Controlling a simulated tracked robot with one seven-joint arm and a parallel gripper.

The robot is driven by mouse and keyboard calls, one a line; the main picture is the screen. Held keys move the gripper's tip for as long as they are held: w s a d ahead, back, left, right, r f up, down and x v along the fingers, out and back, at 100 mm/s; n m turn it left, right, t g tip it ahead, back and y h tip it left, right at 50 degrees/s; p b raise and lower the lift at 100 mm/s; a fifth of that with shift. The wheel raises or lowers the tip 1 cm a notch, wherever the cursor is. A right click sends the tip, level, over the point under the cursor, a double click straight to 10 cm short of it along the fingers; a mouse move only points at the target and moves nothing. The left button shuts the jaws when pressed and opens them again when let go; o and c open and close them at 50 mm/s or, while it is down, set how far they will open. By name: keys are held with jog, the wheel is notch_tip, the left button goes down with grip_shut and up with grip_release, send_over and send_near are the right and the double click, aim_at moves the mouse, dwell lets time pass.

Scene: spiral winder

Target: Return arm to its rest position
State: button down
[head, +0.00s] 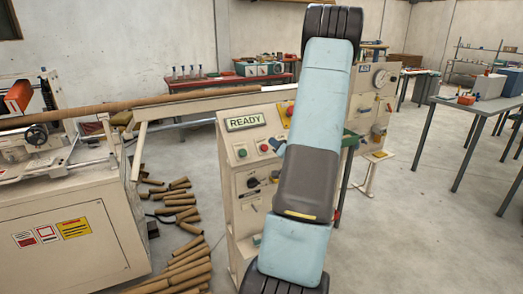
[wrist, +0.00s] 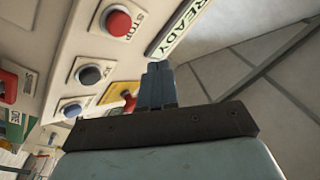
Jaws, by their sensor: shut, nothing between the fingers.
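My arm stands upright in the middle of the head view, in front of the cream control panel (head: 240,170), and hides part of it. In the head view a small blue part of my gripper (head: 277,145) shows at the arm's left edge, beside the panel buttons. In the wrist view my gripper (wrist: 160,68) points at the panel with its blue fingers together and nothing between them. The panel's READY display (head: 246,122) is lit. The red STOP button (wrist: 118,22) and a blue button (wrist: 90,75) lie left of the fingers. I cannot tell if the fingers touch the panel.
The winder machine (head: 70,225) stands at the left, with a long brown tube (head: 150,103) running across to the panel. Several brown tubes (head: 185,265) lie on the floor between them. Grey tables (head: 485,105) stand at the right. The floor at the right front is clear.

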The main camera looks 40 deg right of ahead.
dwell(0.4)
jog(key=w+a+r+n+g, duration=0.3)
jog(key=w+a+r+g, duration=0.15)
jog(key=a+r, duration=0.3)
jog(key=s+a+r+n+g+h, duration=0.1)
jog(key=s+a+r, duration=0.15)
jog(key=a, duration=0.35)
jog(key=s+a+r+n+g, duration=0.1)
jog(key=a+r+g, duration=0.1)
jog(key=a+r, duration=0.3)
jog(key=s+a+r+n+g+y, duration=0.1)
jog(key=s+a+n+g+y, duration=0.1)
jog(key=s+a, duration=0.9)
jog(key=s+a+r+n+g+y, duration=0.1)
jog(key=s+a+n+g+y, duration=0.1)
jog(key=s+a, duration=0.9)
jog(key=s+n+g, duration=0.1)
jog(key=s+g, duration=0.1)
jog(key=shift+s+a+r, duration=0.25)
jog(key=shift+s+a, duration=0.05)
jog(key=c, duration=1.8)
grip_release()
